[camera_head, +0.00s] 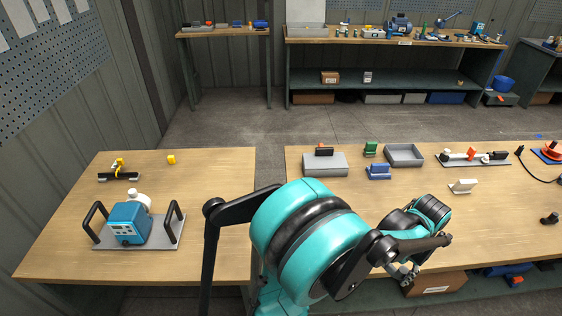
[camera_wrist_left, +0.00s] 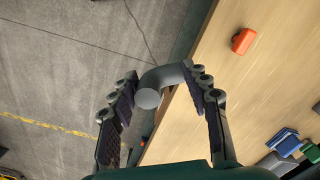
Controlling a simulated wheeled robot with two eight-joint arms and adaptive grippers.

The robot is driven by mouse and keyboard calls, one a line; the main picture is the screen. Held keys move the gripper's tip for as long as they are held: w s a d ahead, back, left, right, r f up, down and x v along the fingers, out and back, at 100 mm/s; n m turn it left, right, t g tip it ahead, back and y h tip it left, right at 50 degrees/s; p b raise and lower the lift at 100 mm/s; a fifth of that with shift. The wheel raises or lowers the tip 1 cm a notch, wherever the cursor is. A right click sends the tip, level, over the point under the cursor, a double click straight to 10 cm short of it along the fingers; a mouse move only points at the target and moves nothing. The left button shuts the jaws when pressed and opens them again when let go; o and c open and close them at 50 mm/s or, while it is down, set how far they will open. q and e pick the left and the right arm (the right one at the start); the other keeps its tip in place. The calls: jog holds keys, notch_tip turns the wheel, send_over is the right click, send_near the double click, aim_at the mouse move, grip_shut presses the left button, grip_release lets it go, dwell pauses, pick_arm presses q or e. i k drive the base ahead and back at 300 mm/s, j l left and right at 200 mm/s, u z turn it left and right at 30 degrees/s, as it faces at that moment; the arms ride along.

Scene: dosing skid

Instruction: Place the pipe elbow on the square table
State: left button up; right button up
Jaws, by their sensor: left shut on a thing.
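The pipe elbow (camera_wrist_left: 164,76) is a smooth grey bent tube, seen in the left wrist view between the fingertips of my left gripper (camera_wrist_left: 164,92). The gripper is shut on it and holds it by the edge of a wooden table top; its height above the top is hard to judge. In the head view my left gripper (camera_head: 405,272) hangs at the front edge of the right-hand table, and the elbow is hard to make out there. The nearer left table (camera_head: 215,220) looks the squarer one. My right gripper is out of view.
The left table carries a blue pump on a handled plate (camera_head: 130,222), a small black-and-yellow part (camera_head: 119,171) and a yellow block (camera_head: 171,159); its right half is clear. The long right table (camera_head: 400,188) holds grey bins (camera_head: 404,155) and small parts. A gap separates the tables.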

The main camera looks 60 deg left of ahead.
aim_at(227, 254)
jog(key=k+j, duration=0.15)
jog(key=j, duration=0.25)
jog(key=k+j+u, duration=0.1)
jog(key=j, duration=0.25)
jog(key=k+j, duration=0.2)
jog(key=j, duration=0.2)
jog(key=k+j, duration=0.15)
jog(key=j, duration=0.25)
jog(key=k+j+u, duration=0.1)
jog(key=j, duration=0.6)
